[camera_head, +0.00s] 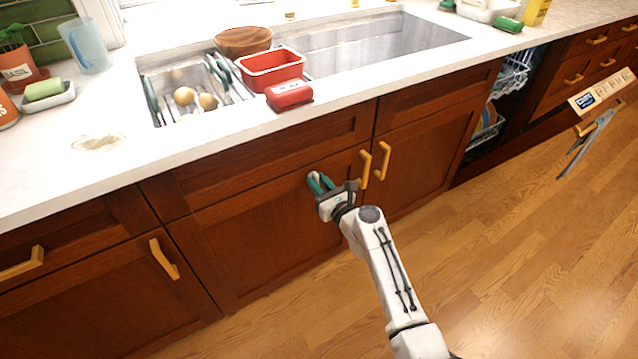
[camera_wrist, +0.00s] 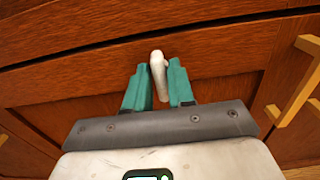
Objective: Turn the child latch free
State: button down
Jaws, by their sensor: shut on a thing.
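The child latch (camera_wrist: 158,68) is a small white piece on the dark wooden cabinet front below the sink, seen in the wrist view. My gripper (camera_wrist: 158,85) has its two teal fingers shut on the latch, one on each side of it. The latch's rounded top sticks up just above the fingertips. In the head view my gripper (camera_head: 319,182) is at the upper part of the cabinet door (camera_head: 260,220), left of its yellow handle. The latch is mostly hidden by the fingers there.
Two yellow handles (camera_head: 382,161) stand close to the right of my gripper. The counter (camera_head: 130,150) overhangs above, with a red tub (camera_head: 271,82) and a red box (camera_head: 289,95) by the sink. The open dishwasher (camera_head: 487,125) is at the right. The wooden floor (camera_head: 520,260) is clear.

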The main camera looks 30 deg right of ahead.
jog(key=shift+n, duration=0.4)
jog(key=shift+a+f+n+b, duration=0.15)
jog(key=shift+n+b, duration=1.1)
jog(key=shift+n, duration=1.6)
jog(key=shift+a+f+n+b, duration=0.1)
jog(key=shift+n+b, duration=1.1)
jog(key=shift+n, duration=1.6)
jog(key=shift+a+f+n+b, duration=0.15)
jog(key=shift+n+b, duration=1.1)
jog(key=shift+n, duration=1.6)
jog(key=c, duration=1.1)
grip_release()
jog(key=shift+o, duration=0.2)
jog(key=shift+d, duration=0.1)
